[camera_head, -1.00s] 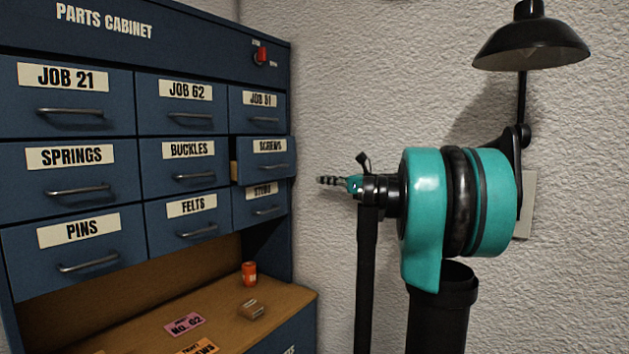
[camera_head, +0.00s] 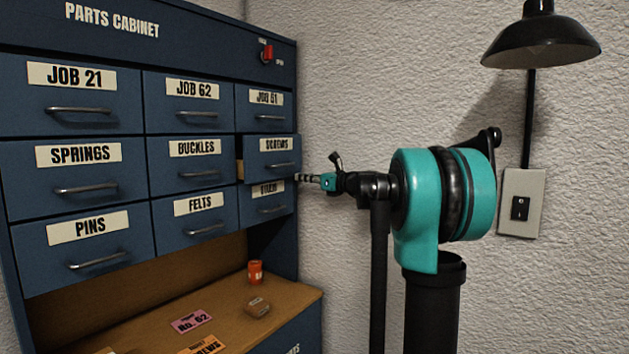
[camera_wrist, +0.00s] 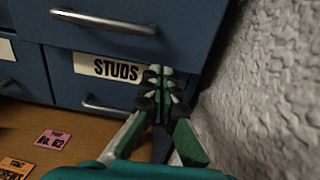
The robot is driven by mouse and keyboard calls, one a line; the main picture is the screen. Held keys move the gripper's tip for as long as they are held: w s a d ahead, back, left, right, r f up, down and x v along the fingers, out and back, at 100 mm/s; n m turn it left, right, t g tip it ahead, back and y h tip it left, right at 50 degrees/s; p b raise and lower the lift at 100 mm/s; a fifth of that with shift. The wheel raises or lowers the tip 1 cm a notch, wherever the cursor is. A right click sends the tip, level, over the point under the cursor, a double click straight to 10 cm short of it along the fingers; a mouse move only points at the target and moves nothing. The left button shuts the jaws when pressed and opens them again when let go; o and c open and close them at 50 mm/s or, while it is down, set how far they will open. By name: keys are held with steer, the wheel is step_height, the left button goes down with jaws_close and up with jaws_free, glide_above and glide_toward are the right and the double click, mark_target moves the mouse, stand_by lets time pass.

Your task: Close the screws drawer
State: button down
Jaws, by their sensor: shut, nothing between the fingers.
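The screws drawer (camera_head: 271,160) is the right drawer of the middle row of the blue parts cabinet. It stands out from its neighbours, and its wooden side shows at its left edge. My gripper (camera_head: 303,177) is shut and empty, with its tips close to the drawer's right edge in the head view. In the wrist view the gripper (camera_wrist: 160,72) points at the cabinet's right side. The drawer's lower front and handle (camera_wrist: 103,20) show above and left of the tips there. I cannot tell whether the tips touch it.
The studs drawer (camera_wrist: 95,80) sits directly below, flush in the cabinet. A textured wall (camera_head: 400,80) stands close on the right. A lamp (camera_head: 540,40) hangs at upper right.

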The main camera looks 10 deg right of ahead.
steer(key=shift+x, duration=0.95)
steer(key=shift+x, duration=1.2)
steer(key=v, duration=1.3)
glide_toward(276, 178)
steer(key=x, duration=0.9)
steer(key=shift+a, duration=0.1)
